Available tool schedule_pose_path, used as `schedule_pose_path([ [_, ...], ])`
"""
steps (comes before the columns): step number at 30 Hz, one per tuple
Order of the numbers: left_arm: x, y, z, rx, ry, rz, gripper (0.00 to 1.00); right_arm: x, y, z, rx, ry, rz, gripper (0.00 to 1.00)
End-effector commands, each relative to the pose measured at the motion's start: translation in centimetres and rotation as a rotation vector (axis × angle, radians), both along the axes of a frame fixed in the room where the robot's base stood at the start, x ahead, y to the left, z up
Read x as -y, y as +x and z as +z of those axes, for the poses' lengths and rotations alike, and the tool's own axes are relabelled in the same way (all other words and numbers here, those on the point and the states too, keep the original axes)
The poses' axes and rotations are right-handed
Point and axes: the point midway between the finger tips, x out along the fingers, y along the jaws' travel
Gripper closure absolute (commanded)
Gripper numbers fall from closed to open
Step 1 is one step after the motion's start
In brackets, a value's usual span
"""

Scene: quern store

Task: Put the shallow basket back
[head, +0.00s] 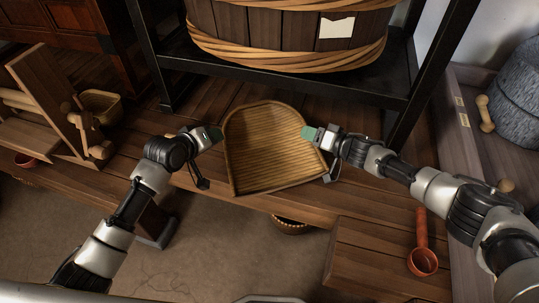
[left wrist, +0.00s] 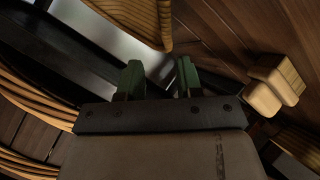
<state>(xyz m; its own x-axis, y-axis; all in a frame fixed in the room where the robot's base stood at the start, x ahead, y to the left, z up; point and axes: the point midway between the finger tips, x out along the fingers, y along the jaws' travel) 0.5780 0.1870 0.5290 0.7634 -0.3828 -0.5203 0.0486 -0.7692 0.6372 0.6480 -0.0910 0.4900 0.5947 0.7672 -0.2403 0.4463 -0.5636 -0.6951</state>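The shallow basket (head: 265,150), a ribbed tan scoop shape with a raised rim, is over the wooden bench in the middle of the head view. I cannot tell whether it rests on the boards or is slightly above them. My left gripper (head: 214,136) is at its left rim. In the left wrist view the two green fingers of my left gripper (left wrist: 160,80) stand apart with nothing between them, and the woven basket edge (left wrist: 140,14) is beyond their tips. My right gripper (head: 309,134) is at the right rim, seemingly touching; its finger gap is hidden.
A large banded wooden tub (head: 285,35) sits on a black metal rack (head: 300,83) behind. A wooden machine (head: 45,105) stands left, with a small basket (head: 101,105). An orange ladle (head: 422,255) lies front right. A bowl (head: 291,226) is below the bench edge.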

Motion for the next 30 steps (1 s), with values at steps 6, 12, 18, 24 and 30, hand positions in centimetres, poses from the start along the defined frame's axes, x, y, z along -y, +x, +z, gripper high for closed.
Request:
schedule_pose_path([
  [6, -0.3, -0.9, 0.2, 0.003, 0.0, -0.002, 0.64, -0.2, -1.2, -2.8, -0.002, -0.051, 0.013, 0.65],
  [12, -0.4, -1.0, 0.3, 0.003, 0.0, -0.002, 0.64, 1.0, -1.9, -2.1, 0.001, -0.047, 0.009, 0.65],
  [18, -0.4, -0.9, 0.4, 0.003, 0.0, -0.002, 0.64, 3.5, -3.4, -0.6, 0.005, -0.04, 0.0, 0.65],
  [24, -0.3, -0.9, 0.5, 0.003, 0.0, -0.002, 0.64, 5.4, -4.9, 1.2, 0.012, -0.025, -0.004, 0.65],
  [30, -0.3, -0.9, 0.6, 0.003, 0.0, -0.002, 0.64, 6.4, -5.6, 2.6, 0.019, -0.01, -0.006, 0.65],
])
